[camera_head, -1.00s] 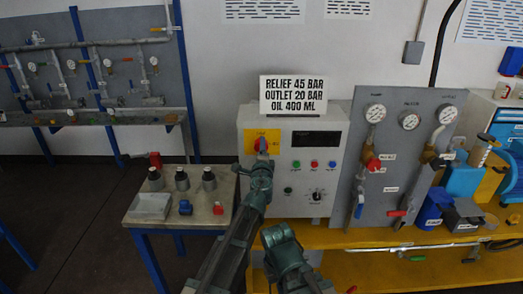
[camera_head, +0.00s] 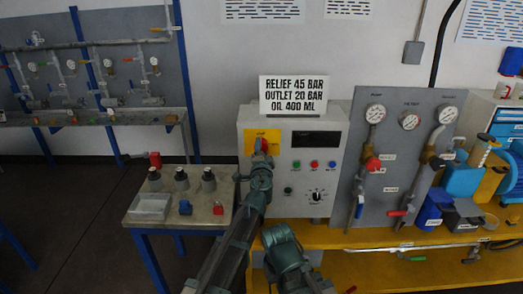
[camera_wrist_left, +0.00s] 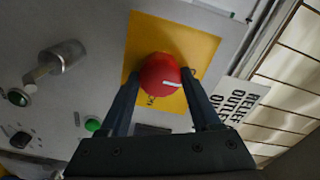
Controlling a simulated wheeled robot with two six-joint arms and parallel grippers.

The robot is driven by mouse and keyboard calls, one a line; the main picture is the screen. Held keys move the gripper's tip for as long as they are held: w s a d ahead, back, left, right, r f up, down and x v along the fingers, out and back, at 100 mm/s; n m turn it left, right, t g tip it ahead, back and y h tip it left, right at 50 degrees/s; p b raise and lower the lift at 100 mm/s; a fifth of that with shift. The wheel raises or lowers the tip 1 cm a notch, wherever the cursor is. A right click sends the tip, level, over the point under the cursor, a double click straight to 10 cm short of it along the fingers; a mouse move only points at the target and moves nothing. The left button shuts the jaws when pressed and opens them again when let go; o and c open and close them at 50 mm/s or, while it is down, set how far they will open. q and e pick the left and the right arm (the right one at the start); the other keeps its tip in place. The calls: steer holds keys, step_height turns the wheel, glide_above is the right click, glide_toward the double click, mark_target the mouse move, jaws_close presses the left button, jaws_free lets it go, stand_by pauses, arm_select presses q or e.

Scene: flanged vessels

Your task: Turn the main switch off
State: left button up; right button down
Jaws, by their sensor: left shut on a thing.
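The main switch is a round red knob (camera_wrist_left: 160,75) with a white mark, on a yellow plate (camera_wrist_left: 205,45) in the left wrist view. In the head view the yellow plate (camera_head: 250,135) is at the upper left of the grey control box, and the red knob (camera_head: 261,145) is partly hidden by my gripper. My left gripper (camera_wrist_left: 163,85) has its two dark fingers on either side of the knob and is shut on it. In the head view my left gripper (camera_head: 262,158) reaches the box from below. My right gripper's fingers do not show.
The box carries several small buttons and a black rotary selector (camera_head: 317,195). A sign (camera_head: 293,95) stands on top. A gauge panel (camera_head: 385,205) is close on the right. A small table (camera_head: 150,215) with several fittings is on the left.

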arm_select(q)
steer(key=shift+s, duration=0.1)
steer(key=o, duration=1.4)
